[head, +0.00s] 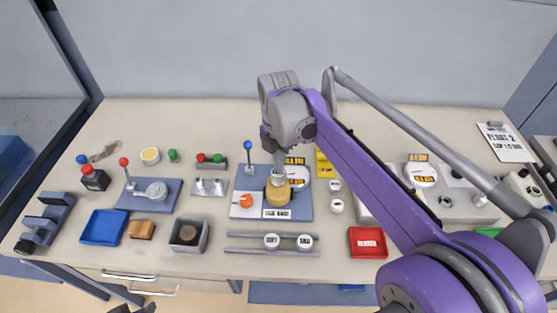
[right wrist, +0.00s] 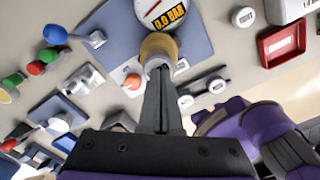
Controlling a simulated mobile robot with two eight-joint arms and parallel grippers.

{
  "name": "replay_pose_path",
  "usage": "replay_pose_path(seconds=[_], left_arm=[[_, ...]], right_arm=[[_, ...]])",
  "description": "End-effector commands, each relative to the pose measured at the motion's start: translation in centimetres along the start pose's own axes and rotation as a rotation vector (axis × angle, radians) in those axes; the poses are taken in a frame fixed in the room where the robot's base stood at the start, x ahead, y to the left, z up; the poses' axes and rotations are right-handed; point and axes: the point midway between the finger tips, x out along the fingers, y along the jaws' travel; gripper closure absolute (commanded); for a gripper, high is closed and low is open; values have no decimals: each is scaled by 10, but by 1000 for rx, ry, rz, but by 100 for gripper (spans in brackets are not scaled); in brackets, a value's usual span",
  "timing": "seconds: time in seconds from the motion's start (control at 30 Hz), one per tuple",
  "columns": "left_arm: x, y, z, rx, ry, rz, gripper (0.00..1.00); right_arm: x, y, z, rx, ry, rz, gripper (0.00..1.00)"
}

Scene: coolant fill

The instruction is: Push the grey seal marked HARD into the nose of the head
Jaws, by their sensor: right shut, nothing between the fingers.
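The brass-coloured head (head: 277,194) stands on a blue plate (head: 303,211), and it shows in the right wrist view (right wrist: 158,46). My right gripper (head: 277,178) is shut and points down at the top of the head. In the right wrist view its closed fingers (right wrist: 158,68) end at the head; touching cannot be told for sure. No seal marked HARD is readable; the nose opening is hidden by the fingers. Two white-topped round pieces with other labels (head: 272,241) (head: 305,242) sit on grey rails. Dark parts at the bottom edge may be my left gripper.
A round gauge (head: 298,178) reading 0.0 BAR and a blue-knobbed lever (head: 248,158) stand close to the head. An orange knob (head: 246,200) is at its left. A red tray (head: 367,242) and a blue tray (head: 104,227) lie near the front edge.

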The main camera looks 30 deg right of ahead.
Motion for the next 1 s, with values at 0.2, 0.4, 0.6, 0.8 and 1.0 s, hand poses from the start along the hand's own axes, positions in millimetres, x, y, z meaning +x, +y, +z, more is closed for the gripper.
replay_pose_path(seconds=[0.2, 0.4, 0.6, 0.8, 1.0], left_arm=[[-1, 0, -1, 0, 1, 0, 50], [0, 0, 0, 0, 0, 0, 50], [2, 0, 2, 0, -2, 0, 50], [1, 0, 1, 0, -1, 0, 50], [-9, 0, -11, 0, 10, 0, 50]], right_arm=[[-1, 1, 0, 0, 0, 1, 100], [0, 0, 0, 0, 0, 1, 100], [4, 0, 0, 0, 0, 1, 100], [2, 1, 0, 0, 0, 1, 100], [-15, 1, 0, 0, -1, 4, 100]])
